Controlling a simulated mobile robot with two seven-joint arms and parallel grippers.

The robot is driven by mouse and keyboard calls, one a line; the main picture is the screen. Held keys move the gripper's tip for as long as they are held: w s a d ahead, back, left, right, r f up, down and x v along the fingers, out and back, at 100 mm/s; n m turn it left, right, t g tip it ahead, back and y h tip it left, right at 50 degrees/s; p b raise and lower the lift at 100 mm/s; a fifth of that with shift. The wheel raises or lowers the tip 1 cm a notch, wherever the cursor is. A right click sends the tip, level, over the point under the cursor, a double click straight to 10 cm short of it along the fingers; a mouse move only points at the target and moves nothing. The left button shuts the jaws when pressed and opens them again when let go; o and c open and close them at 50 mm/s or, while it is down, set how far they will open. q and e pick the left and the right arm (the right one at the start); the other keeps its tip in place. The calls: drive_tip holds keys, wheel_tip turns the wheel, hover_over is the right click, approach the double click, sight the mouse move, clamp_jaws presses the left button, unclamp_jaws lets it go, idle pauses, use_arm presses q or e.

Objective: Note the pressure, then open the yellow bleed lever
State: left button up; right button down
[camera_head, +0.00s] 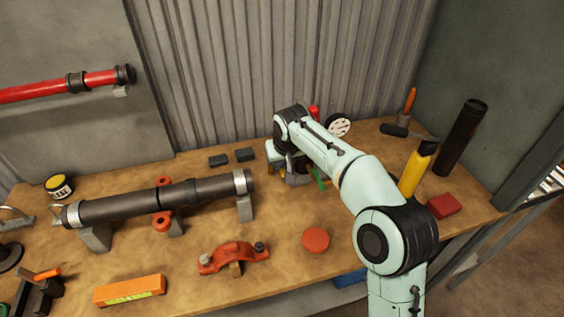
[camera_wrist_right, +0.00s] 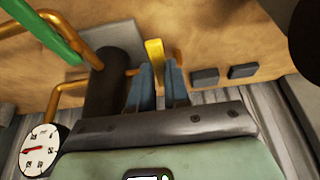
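The yellow bleed lever (camera_wrist_right: 155,52) stands between the two fingers of my right gripper (camera_wrist_right: 160,80) in the right wrist view. The fingers are close together and appear shut on it. In the head view my right arm hides most of that gripper (camera_head: 291,176) and the lever. The pressure gauge (camera_wrist_right: 40,150) is a white round dial with a red needle, low at the left in the right wrist view; its numbers are too small to read surely. It also shows behind my arm in the head view (camera_head: 340,125). My left gripper is not in view.
A green handle (camera_wrist_right: 45,27) and copper pipes (camera_wrist_right: 58,92) lie beside the gripper. Two black blocks (camera_head: 232,157) sit left of it. A dark pipe (camera_head: 150,200) on stands, a red clamp (camera_head: 234,257), a yellow bottle (camera_head: 415,170) and a red block (camera_head: 443,206) share the bench.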

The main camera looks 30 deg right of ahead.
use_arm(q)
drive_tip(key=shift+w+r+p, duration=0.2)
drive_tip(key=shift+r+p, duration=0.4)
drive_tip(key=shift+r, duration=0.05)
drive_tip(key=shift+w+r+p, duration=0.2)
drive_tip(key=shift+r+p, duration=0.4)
use_arm(e)
drive_tip(key=d+n+y, duration=0.1)
drive_tip(key=n, duration=0.2)
drive_tip(key=shift+d, duration=0.2)
drive_tip(key=c, duration=1.1)
unclamp_jaws()
drive_tip(key=shift+s, duration=0.1)
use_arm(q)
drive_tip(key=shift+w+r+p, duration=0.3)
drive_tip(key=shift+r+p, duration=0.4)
use_arm(e)
drive_tip(key=v, duration=1.3)
drive_tip(key=shift+s+r, duration=0.15)
drive_tip(key=shift+s, duration=0.05)
